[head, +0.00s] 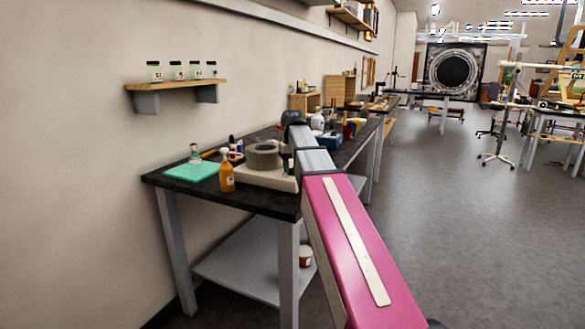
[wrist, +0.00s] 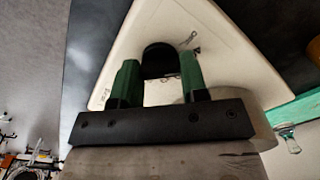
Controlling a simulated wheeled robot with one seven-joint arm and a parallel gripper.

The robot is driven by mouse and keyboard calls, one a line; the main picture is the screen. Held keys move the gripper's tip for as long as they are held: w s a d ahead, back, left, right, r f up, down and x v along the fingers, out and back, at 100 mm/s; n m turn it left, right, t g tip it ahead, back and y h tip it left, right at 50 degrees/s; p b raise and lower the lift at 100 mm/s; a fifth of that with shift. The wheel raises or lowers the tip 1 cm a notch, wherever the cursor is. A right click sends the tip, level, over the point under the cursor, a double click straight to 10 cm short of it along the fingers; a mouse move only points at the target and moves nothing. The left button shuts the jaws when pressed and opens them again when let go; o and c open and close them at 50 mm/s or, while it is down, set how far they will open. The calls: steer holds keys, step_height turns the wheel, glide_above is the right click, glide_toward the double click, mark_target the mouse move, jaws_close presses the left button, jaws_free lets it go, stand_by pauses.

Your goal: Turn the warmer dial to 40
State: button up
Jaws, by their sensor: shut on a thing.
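The warmer (head: 256,178) is a low off-white box on the dark bench top, with a round grey vessel (head: 263,158) on it. In the wrist view the warmer's pale face (wrist: 215,40) fills the middle. The black round dial (wrist: 158,58) stands on that face. My gripper (wrist: 159,75) has its green fingers on either side of the dial, shut on it. Thin dark marks show on the face right of the dial, too small to read. In the head view my arm hides the dial and most of my gripper.
An amber bottle (head: 227,172) stands close left of the warmer, near a teal mat (head: 192,172). Several bottles and containers stand farther along the bench beyond my arm. A wall shelf (head: 170,85) holds several small jars.

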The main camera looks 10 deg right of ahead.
stand_by(0.3)
steer(key=o, duration=0.9)
step_height(320, 180, up, 7)
steer(key=shift+r, duration=0.25)
steer(key=shift+s, duration=0.1)
